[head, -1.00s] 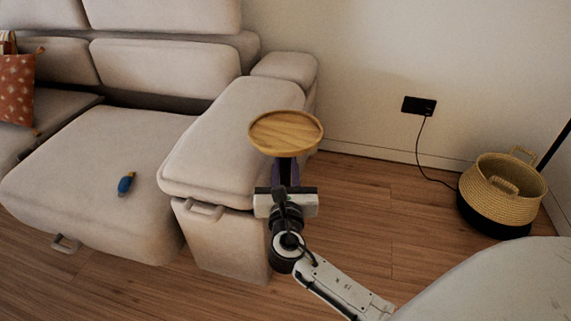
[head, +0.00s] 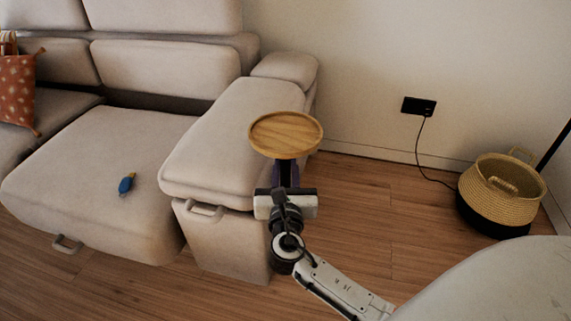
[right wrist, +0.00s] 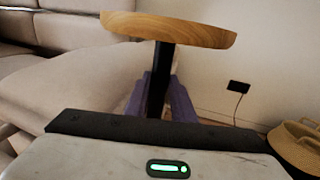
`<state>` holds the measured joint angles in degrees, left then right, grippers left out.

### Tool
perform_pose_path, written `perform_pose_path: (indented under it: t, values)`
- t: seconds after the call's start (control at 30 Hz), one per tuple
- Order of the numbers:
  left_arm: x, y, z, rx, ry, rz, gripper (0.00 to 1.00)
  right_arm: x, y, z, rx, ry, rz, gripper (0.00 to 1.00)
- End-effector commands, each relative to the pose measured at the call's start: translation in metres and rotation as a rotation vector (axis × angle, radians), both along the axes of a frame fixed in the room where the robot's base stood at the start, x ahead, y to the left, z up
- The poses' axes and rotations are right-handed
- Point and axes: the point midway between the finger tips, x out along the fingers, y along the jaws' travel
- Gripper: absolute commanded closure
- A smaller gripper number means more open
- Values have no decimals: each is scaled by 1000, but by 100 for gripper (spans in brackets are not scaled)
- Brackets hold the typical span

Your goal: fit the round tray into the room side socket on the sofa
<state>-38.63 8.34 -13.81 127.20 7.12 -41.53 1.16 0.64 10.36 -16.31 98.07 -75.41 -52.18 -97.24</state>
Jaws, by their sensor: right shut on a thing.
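The round wooden tray (head: 286,134) is held up level in front of the right end of the beige sofa (head: 235,130), overlapping the armrest's right edge in the head view. My right gripper (head: 286,176) is below the tray. In the right wrist view the tray (right wrist: 170,29) shows edge-on, with a dark stem (right wrist: 160,80) going down between the purple fingers (right wrist: 158,100), which are shut on it. The socket on the sofa is not visible; the tray and arm hide part of the armrest side. My left gripper is not in view.
A small blue object (head: 126,183) lies on the sofa seat. An orange patterned cushion (head: 22,95) is at the far left. A woven basket (head: 500,195) stands on the floor at right, near a wall outlet (head: 419,106) with a cord. Wooden floor beside the sofa is clear.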

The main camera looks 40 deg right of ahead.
Motion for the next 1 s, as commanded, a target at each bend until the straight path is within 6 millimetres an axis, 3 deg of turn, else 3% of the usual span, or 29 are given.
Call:
perform_pose_path:
  t: [1.0]
  values:
    - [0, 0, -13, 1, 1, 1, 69, 0, 0, -16, -2, -3, 0, 100]
